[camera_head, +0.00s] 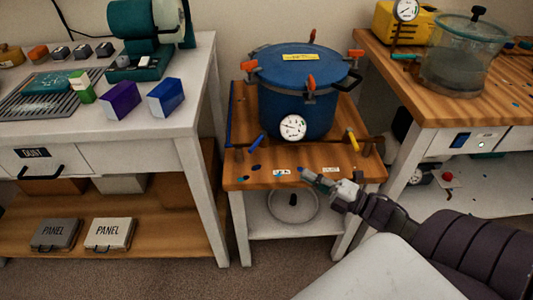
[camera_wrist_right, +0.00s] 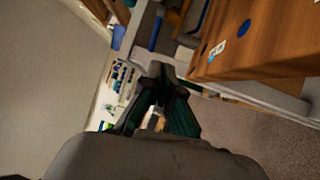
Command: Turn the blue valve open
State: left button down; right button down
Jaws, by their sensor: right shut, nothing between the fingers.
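The blue valve handle (camera_head: 258,142) sits on a pipe at the left of the blue pressure pot (camera_head: 296,97), above the small wooden stand (camera_head: 240,176). The handle slants. My right gripper (camera_head: 312,179) is shut and empty, in front of the pot near the stand's front edge, to the right of and nearer than the blue valve, and apart from it. Its closed fingers also show in the right wrist view (camera_wrist_right: 160,75). I cannot pick out the blue valve for certain in that view. My left gripper is not in view.
A yellow valve handle (camera_head: 352,140) is at the pot's right. A white gauge (camera_head: 293,127) is on the pot's front, and orange clamps ring its lid. A bench with a grinder (camera_head: 146,40) stands left; a wooden bench with a clear vessel (camera_head: 462,58) stands right.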

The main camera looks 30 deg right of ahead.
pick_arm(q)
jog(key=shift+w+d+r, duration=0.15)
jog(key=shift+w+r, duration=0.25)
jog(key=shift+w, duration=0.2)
pick_arm(e)
send_near(257, 142)
jog(key=x, duration=0.4)
jog(key=a+x, duration=0.1)
jog(key=x, duration=0.2)
jog(key=shift+s+d+f, duration=0.1)
jog(key=shift+s+f, duration=0.1)
jog(key=shift+f, duration=0.15)
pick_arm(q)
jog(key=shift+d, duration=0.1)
pick_arm(e)
jog(key=shift+w, duration=0.1)
